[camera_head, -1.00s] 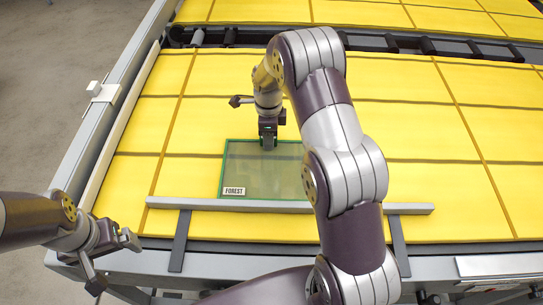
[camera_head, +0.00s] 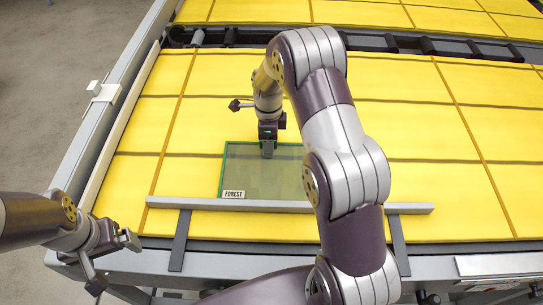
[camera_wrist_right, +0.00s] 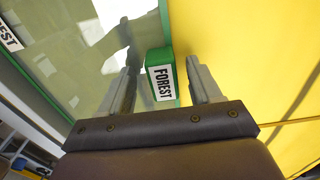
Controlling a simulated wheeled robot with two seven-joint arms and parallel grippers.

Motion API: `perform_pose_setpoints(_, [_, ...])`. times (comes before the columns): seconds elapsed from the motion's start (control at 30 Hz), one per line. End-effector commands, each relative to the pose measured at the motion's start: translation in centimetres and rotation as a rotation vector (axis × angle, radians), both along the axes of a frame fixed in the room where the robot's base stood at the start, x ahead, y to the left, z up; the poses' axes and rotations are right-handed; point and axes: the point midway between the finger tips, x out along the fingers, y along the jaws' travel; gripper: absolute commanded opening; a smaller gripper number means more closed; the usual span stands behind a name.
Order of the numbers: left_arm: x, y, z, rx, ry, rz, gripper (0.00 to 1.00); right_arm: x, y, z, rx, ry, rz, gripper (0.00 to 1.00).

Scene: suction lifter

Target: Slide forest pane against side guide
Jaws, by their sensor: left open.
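The forest pane (camera_head: 255,175) is a translucent greenish sheet with a green border and a FOREST label, lying flat on the yellow surface. Its near edge is close beside a long grey bar (camera_head: 260,205); I cannot tell if they touch. A pale rail (camera_head: 125,130) runs along the left side, apart from the pane. My right gripper (camera_head: 268,153) is at the pane's far edge. In the right wrist view its fingers stand open on both sides of a green block labelled FOREST (camera_wrist_right: 161,78), with small gaps. My left gripper (camera_head: 116,262) is open and empty at the front left.
Yellow panels (camera_head: 430,130) cover the surface around the pane. A dark roller gap (camera_head: 390,43) crosses at the back. Two dark brackets carry the grey bar at the front. My right arm hides the pane's right side. Yellow surface lies free left of the pane.

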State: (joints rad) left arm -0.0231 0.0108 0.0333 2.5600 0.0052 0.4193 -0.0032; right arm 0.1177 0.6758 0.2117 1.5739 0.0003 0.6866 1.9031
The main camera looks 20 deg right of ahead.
Motion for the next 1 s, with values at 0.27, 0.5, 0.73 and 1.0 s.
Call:
perform_pose_setpoints(0.27, [0.0,0.0,0.0,0.0,0.0,0.0,0.96,0.1,0.0,0.1,0.0,-0.003,0.0,0.64])
perform_pose_setpoints(0.5, [0.0,0.0,-0.4,0.0,0.0,0.0,0.96,0.2,0.0,1.3,-0.002,-0.008,0.0,0.64])
perform_pose_setpoints(0.73, [0.0,0.0,-1.7,0.0,0.0,0.0,0.96,0.2,0.0,7.3,-0.001,-0.009,0.0,0.64])
perform_pose_setpoints(1.0, [0.0,0.0,1.9,0.0,-0.001,0.0,0.96,0.1,0.0,12.8,0.0,-0.001,0.0,0.64])
